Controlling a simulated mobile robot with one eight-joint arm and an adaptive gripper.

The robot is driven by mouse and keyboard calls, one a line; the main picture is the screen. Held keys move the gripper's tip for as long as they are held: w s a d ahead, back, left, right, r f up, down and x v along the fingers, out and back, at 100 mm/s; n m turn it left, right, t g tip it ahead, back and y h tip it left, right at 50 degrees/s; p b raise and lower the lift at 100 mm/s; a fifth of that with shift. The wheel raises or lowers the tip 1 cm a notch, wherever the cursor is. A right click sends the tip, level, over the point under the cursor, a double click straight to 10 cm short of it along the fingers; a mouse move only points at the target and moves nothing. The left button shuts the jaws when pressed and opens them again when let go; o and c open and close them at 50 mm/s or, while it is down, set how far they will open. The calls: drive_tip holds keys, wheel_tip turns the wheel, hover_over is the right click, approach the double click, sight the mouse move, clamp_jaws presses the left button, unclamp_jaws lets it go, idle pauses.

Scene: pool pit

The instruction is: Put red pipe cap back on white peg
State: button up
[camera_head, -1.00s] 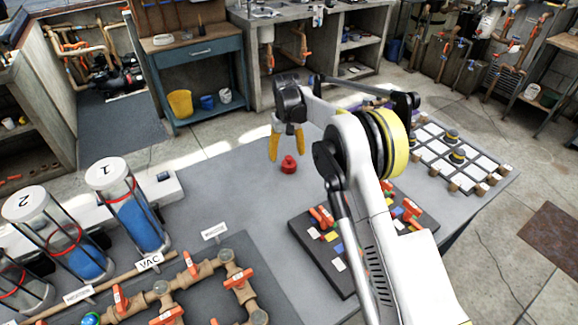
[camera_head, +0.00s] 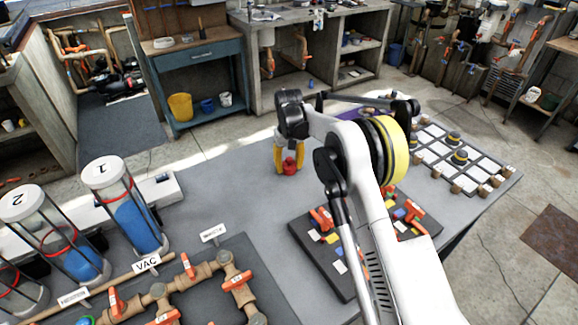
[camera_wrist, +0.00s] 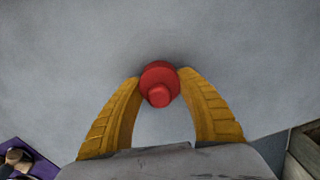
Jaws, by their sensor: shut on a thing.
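The red pipe cap (camera_head: 289,167) is on the grey table (camera_head: 225,205) near its far edge. My gripper (camera_head: 288,162) is around it from above, with a yellow finger on either side. In the wrist view the cap (camera_wrist: 160,82) sits between the two fingertips (camera_wrist: 159,84), its small round knob facing the camera. The fingers touch its sides and are shut on it. I cannot make out a white peg in either view.
A dark board (camera_head: 312,258) with red valves and coloured tiles lies in front of my gripper. Brown piping with orange handles (camera_head: 238,280) and blue-filled cylinders (camera_head: 135,220) stand at the left. A gridded tray (camera_head: 432,150) is at the right. Table around the cap is clear.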

sight(290, 158)
drive_tip(key=shift+r, duration=0.45)
drive_tip(key=r+p, duration=0.1)
drive_tip(key=r, duration=0.1)
drive_tip(key=r+p, duration=0.1)
drive_tip(key=r, duration=0.1)
drive_tip(key=shift+d, duration=0.2)
drive_tip(key=s+d+r+p, duration=0.2)
drive_tip(key=s+d+r, duration=0.4)
drive_tip(key=d, duration=0.3)
drive_tip(key=shift+s+d, duration=0.15)
drive_tip(key=shift+s, duration=0.15)
